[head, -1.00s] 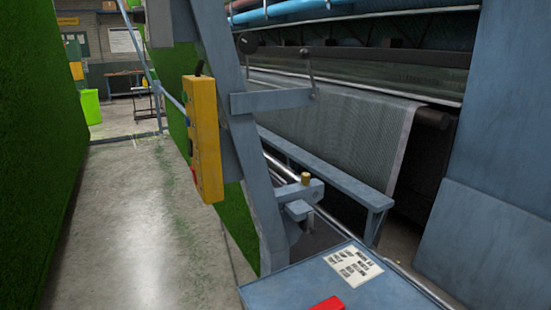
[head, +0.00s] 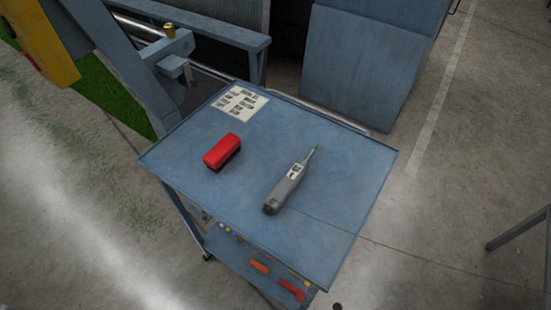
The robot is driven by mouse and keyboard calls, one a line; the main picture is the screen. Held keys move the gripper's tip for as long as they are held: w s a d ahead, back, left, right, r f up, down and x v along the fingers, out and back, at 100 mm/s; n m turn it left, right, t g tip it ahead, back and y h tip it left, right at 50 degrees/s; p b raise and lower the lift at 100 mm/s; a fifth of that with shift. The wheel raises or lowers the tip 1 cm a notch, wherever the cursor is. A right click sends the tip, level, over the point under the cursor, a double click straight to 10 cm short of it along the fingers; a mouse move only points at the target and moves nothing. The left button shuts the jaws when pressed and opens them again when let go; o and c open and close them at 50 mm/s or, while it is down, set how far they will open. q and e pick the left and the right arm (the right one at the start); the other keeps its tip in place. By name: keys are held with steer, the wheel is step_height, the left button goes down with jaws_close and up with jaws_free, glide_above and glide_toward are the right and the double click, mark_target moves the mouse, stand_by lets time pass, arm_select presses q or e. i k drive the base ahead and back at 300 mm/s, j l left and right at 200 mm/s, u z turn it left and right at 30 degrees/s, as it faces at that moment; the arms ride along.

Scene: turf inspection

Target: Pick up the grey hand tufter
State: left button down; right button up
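The grey hand tufter (head: 286,187) lies on the blue top of a cart (head: 335,165), right of its middle in the head view. It has a thick grey body, a pale label with dark marks, and a thin metal tip pointing up and to the right. Its thick end points toward the lower left. Nothing covers it or touches it from the side. Neither of my grippers shows in the head view.
A red block-like item (head: 222,151) with a dark underside lies left of the tufter. A printed sheet (head: 240,103) lies at the far corner. Tools with orange and red handles (head: 259,267) lie on the lower shelf. Blue machine frames stand behind; open concrete floor (head: 450,190) lies right.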

mark_target(290, 181)
steer(key=k+l, duration=0.1)
steer(key=l, duration=0.25)
steer(key=k+l, duration=0.1)
steer(key=l, duration=0.3)
steer(key=k+l, duration=0.1)
steer(key=l, duration=0.65)
steer(key=k, duration=0.05)
